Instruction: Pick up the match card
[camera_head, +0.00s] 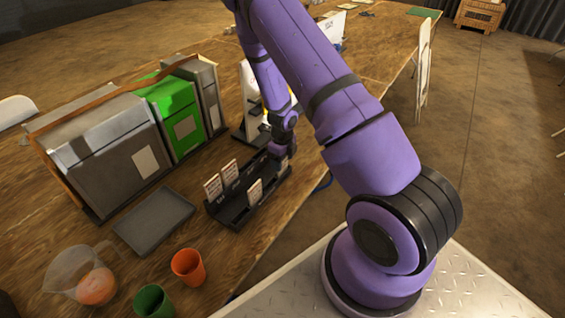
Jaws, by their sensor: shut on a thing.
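A black card rack (236,214) stands near the table's right edge, with several small white cards upright in it. Cards show at its left end (212,188), behind that (230,170) and along its front (255,191). My gripper (281,160) is at the far right end of the rack, pointing down, shut on a card (285,163) of which only a small pale part shows. The print is too small to read, so I cannot tell which card is the match card. I cannot tell whether the held card is clear of the rack.
Left of the rack are a grey tray (154,220) and a row of grey and green boxes (172,115). In front stand an orange cup (188,267), a green cup (153,301) and a clear jug (80,277). A white stand (251,95) is behind my gripper.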

